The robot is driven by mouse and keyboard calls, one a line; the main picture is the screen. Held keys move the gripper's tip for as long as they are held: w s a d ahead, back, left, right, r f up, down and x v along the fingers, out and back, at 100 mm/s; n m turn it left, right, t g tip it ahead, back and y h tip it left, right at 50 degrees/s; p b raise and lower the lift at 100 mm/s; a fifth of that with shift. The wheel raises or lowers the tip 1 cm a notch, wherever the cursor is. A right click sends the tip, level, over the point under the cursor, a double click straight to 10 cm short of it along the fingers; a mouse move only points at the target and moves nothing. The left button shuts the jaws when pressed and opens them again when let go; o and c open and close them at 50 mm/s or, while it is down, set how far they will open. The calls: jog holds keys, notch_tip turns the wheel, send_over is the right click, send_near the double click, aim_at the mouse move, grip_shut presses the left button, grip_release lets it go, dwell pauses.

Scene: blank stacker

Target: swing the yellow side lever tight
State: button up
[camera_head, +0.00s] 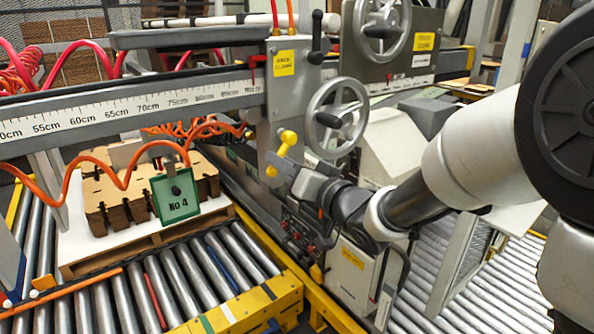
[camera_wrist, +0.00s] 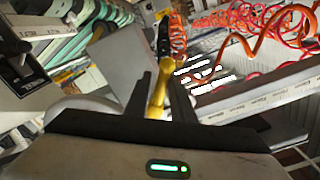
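The yellow side lever (camera_head: 283,151) sits on the grey machine column, tilted, with a rounded knob at its upper end. My gripper (camera_head: 277,167) reaches in from the right, at the lever's lower part. In the wrist view the yellow lever (camera_wrist: 158,97) stands between the two dark fingers of my gripper (camera_wrist: 160,85). The fingers are spread, with a visible gap at least on the right side. Contact with the lever is not clear. The lever's lower end is partly hidden by my gripper.
A handwheel (camera_head: 337,117) is close to the right of the lever, and a black-knobbed lever (camera_head: 317,38) stands above. Orange coiled hoses (camera_head: 205,130) and a ruler beam (camera_head: 135,110) lie to the left. A roller conveyor (camera_head: 200,275) carries stacked brown blanks below.

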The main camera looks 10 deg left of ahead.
jog(key=s+d+n+b, duration=0.3)
jog(key=d+n, duration=0.3)
jog(key=d, duration=0.3)
jog(key=shift+s+f+n+b, duration=0.3)
jog(key=shift+f+n+b, duration=0.1)
jog(key=shift+b, duration=0.5)
dwell(0.6)
